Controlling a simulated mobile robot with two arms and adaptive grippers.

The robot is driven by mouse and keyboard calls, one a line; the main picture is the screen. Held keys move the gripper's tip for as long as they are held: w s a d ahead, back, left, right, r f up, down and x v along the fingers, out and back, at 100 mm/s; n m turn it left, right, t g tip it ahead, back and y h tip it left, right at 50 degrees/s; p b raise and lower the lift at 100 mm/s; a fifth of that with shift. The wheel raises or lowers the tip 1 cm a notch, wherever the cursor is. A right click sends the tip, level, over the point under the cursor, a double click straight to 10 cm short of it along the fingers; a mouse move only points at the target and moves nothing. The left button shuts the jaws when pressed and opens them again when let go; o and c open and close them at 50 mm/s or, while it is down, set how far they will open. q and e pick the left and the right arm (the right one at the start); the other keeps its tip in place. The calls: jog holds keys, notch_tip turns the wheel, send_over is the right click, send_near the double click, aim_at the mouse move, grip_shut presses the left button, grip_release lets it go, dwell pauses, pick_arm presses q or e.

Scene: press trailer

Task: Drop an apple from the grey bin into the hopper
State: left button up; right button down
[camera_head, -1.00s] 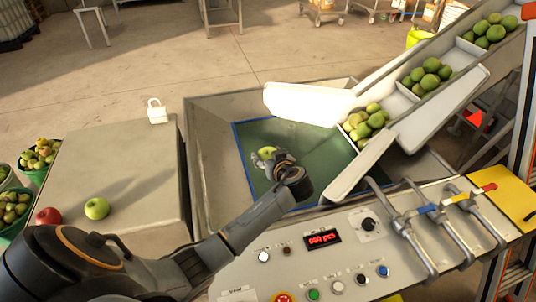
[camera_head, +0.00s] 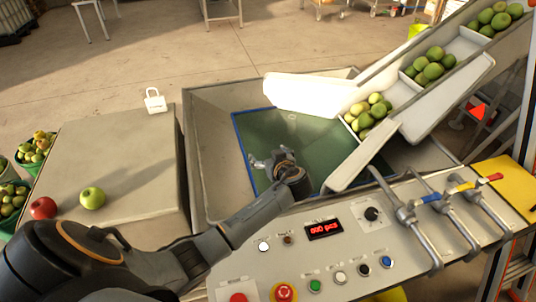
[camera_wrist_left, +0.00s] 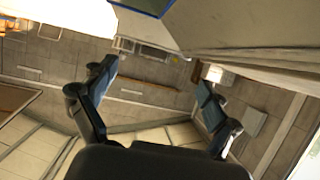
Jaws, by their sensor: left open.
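The hopper (camera_head: 207,135) is a wide metal trough with a green, blue-edged floor (camera_head: 262,135). My left gripper (camera_head: 269,160) is over this green floor, with its fingers spread and nothing between them. The left wrist view also shows its fingers (camera_wrist_left: 157,80) apart and empty. No apple shows clearly on the green floor; the gripper and arm hide part of it. A green apple (camera_head: 92,198) and a red apple (camera_head: 43,208) rest on a pale grey block (camera_head: 130,150) at the left. I cannot make out a grey bin. My right gripper is not in view.
A conveyor (camera_head: 470,75) carrying green apples slopes down to a white chute (camera_head: 310,95) at the hopper's right. A control panel (camera_head: 330,260) with buttons and metal levers (camera_head: 435,222) is in front. Green baskets of fruit (camera_head: 40,170) stand at far left.

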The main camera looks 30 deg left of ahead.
pick_arm(q)
jog(key=v, duration=1.2)
jog(key=shift+f, duration=0.15)
